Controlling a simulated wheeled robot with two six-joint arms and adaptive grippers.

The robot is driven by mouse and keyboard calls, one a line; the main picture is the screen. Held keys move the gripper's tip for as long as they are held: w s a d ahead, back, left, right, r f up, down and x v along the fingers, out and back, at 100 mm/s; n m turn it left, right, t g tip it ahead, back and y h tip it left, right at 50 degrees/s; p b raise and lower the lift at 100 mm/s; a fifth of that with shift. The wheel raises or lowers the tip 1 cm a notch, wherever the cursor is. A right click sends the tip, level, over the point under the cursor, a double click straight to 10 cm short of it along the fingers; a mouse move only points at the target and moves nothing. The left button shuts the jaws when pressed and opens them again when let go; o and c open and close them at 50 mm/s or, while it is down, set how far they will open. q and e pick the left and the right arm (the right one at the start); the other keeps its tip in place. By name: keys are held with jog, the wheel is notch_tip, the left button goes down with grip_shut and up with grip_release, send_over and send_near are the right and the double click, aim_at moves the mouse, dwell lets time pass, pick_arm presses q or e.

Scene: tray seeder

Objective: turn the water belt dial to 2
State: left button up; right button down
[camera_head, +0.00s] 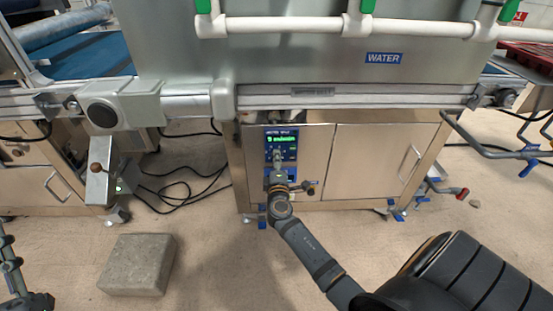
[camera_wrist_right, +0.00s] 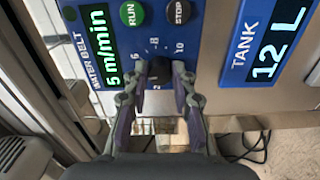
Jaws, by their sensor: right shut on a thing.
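The blue water belt panel (camera_head: 291,152) is on the cabinet front below the WATER sign. In the right wrist view its display (camera_wrist_right: 98,48) reads 5 m/min. In the head view my right gripper (camera_head: 278,165) reaches the panel and covers the dial. Part of my left gripper (camera_head: 18,270) shows at the lower left; its jaw opening is unclear.
A TANK display (camera_wrist_right: 277,48) reading 12 L is beside the belt panel. A white pipe (camera_head: 300,27) and metal rail (camera_head: 350,101) run above the cabinet. A stone block (camera_head: 138,264) lies on the floor, and black cables (camera_head: 185,190) lie left of the cabinet.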

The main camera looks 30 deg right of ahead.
pick_arm(q)
notch_tip(320, 180, down, 24)
jog(key=w+n+g+y+p, duration=0.1)
jog(key=w+g+p, duration=0.2)
jog(key=g, duration=0.9)
jog(key=s+d+f+g+p, duration=0.1)
jog(key=s+f+g+p, duration=0.1)
jog(key=s+f+g, duration=0.7)
jog(key=s+f, duration=0.6)
jog(key=f, duration=0.1)
jog(key=shift+s+g+p, duration=0.25)
jog(key=shift+g+p, duration=0.05)
jog(key=shift+g, duration=0.1)
pick_arm(e)
jog(key=n, duration=1.4)
jog(key=shift+n, duration=0.4)
jog(key=c, duration=1.1)
grip_release()
